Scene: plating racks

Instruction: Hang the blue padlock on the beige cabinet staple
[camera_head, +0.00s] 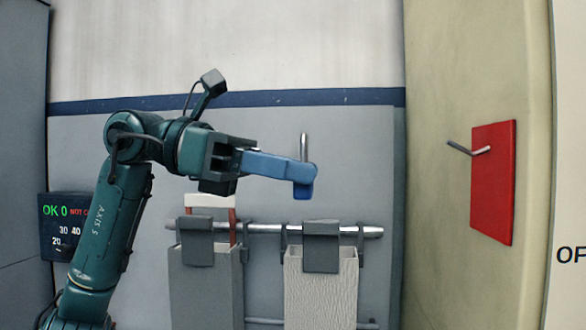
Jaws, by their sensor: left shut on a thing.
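My left gripper (236,160) comes in from the left and is shut on the blue padlock (285,168). The padlock sticks out to the right of the jaws, its long part roughly level and its right end bent down. A thin grey bar, seemingly its shackle, rises upright from the right end. The beige cabinet (435,180) stands at the right. A grey staple (468,149) juts out to the left from a red plate (492,195) on its face. The padlock is well to the left of the staple, apart from it. My right gripper is not in view.
A metal rail (265,229) runs below the padlock, with a grey container (205,285) and a pale textured container (322,290) hung on it. A dark display (62,220) is at the far left. The space between padlock and staple looks clear.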

